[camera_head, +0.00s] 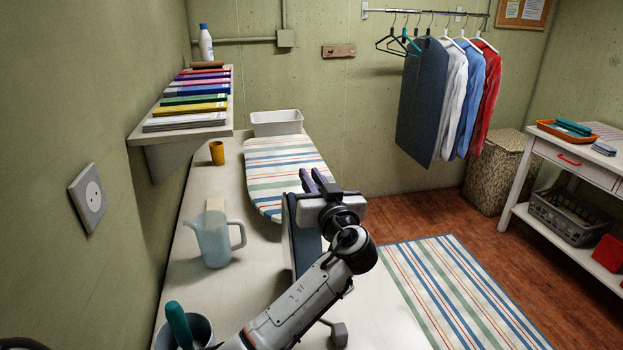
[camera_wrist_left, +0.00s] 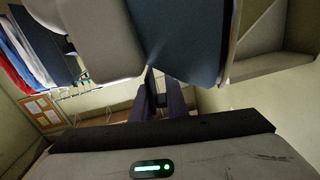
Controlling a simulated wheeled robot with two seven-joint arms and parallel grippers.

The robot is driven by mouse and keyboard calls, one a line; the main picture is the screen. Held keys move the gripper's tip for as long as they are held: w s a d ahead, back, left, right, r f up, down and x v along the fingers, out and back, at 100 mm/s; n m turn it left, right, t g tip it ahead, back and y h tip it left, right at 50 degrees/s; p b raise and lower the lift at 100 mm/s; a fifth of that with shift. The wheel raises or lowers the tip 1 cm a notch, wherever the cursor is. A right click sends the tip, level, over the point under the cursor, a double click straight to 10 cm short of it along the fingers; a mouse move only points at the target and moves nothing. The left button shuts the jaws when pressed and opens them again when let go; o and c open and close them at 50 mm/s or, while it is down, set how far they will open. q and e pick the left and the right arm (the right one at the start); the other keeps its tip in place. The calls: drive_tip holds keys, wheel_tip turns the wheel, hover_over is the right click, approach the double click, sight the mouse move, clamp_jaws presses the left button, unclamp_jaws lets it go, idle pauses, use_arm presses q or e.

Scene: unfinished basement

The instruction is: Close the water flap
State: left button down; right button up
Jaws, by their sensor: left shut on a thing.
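A dark blue and pale grey appliance (camera_head: 303,245), which looks like an iron, stands on the worktop, partly hidden behind my left arm. It also fills the top of the left wrist view (camera_wrist_left: 180,35), very close. My left gripper (camera_head: 313,178) is at the top of it, with its two dark fingers close together. In the left wrist view the fingers (camera_wrist_left: 161,95) reach to where the grey and blue parts meet. They are shut on a small part there, which they hide. I cannot make out the water flap or its angle. My right gripper is not in view.
A translucent jug (camera_head: 213,240) stands left of the appliance on the worktop (camera_head: 190,275). A striped ironing board (camera_head: 280,165), a white tub (camera_head: 276,122) and an orange cup (camera_head: 217,153) are behind. A grey cup (camera_head: 200,328) holds a teal-handled tool at the front left.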

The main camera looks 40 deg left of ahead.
use_arm(q)
drive_tip(key=shift+f, duration=0.15)
drive_tip(key=shift+w+d+f+m+b, duration=0.1)
drive_tip(key=shift+w+d+m+b, duration=0.15)
drive_tip(key=shift+m, duration=0.9)
drive_tip(key=shift+w+d+f+m+b, duration=0.1)
drive_tip(key=shift+w+d+m+b, duration=0.15)
drive_tip(key=shift+m, duration=0.95)
drive_tip(key=shift+w+d+m+b, duration=0.1)
drive_tip(key=shift+w+d+m, duration=0.2)
drive_tip(key=shift+m, duration=0.85)
drive_tip(key=shift+w+a, duration=0.1)
drive_tip(key=c, duration=1.8)
unclamp_jaws()
drive_tip(key=shift+c, duration=0.2)
